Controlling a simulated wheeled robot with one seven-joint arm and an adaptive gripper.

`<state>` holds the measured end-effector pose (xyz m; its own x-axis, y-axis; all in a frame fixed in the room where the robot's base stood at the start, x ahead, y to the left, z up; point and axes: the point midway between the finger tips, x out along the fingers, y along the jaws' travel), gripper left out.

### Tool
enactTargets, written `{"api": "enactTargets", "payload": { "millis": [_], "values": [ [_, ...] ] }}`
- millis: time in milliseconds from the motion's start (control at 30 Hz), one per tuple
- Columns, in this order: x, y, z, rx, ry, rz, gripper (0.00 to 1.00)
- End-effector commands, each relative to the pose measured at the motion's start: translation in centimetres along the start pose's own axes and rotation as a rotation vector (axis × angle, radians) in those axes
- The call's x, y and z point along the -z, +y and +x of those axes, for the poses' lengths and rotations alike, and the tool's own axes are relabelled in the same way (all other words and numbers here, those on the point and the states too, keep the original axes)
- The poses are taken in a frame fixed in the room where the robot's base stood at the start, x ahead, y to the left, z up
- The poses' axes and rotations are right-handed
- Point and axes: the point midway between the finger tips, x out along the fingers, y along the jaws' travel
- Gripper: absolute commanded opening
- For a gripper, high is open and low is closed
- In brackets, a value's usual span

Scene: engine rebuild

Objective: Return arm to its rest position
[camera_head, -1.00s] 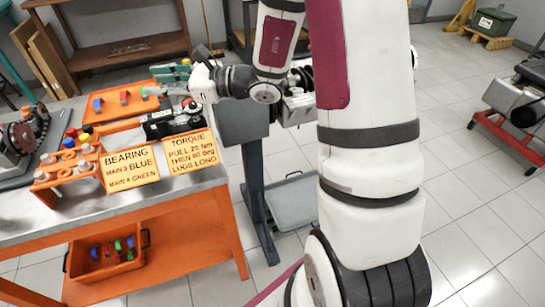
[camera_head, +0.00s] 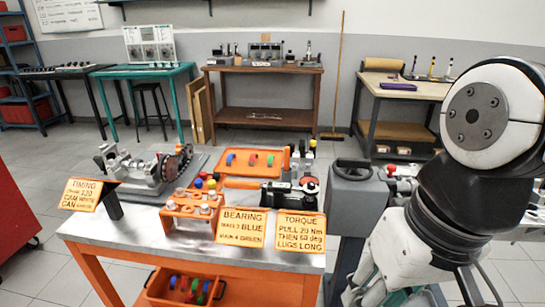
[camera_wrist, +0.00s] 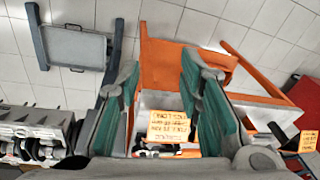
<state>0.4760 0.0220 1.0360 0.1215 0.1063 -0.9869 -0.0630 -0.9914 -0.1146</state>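My arm (camera_head: 430,215) is at the right of the head view, bent at a large white joint, beside the bench and clear of its top. My gripper (camera_wrist: 158,85) shows in the wrist view with its two green-padded fingers spread wide apart. Nothing is between the fingers; the floor and the bench's orange frame show beyond them. The gripper cannot be made out clearly in the head view. The orange workbench (camera_head: 95,230) stands at the left of my arm. The torque sign (camera_head: 300,229) also shows in the wrist view (camera_wrist: 168,126).
The bench carries an engine block (camera_head: 150,168), an orange tray (camera_head: 235,174) with coloured pieces, an orange rack (camera_head: 172,207) and a bearing sign (camera_head: 241,226). A grey stand (camera_head: 357,195) is close between bench and arm. More benches line the back wall.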

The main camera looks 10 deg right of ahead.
Motion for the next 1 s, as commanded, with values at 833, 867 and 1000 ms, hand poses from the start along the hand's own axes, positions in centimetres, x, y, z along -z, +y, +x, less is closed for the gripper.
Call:
{"api": "enactTargets", "payload": {
  "millis": [833,867,1000],
  "values": [
    [0.3,1.6,-7.3,-0.101,0.16,-0.083,0.33],
    [0.4,1.5,-8.0,-0.101,0.172,-0.084,0.33],
    [0.6,1.3,-10.4,-0.102,0.216,-0.087,0.33]
  ]
}}
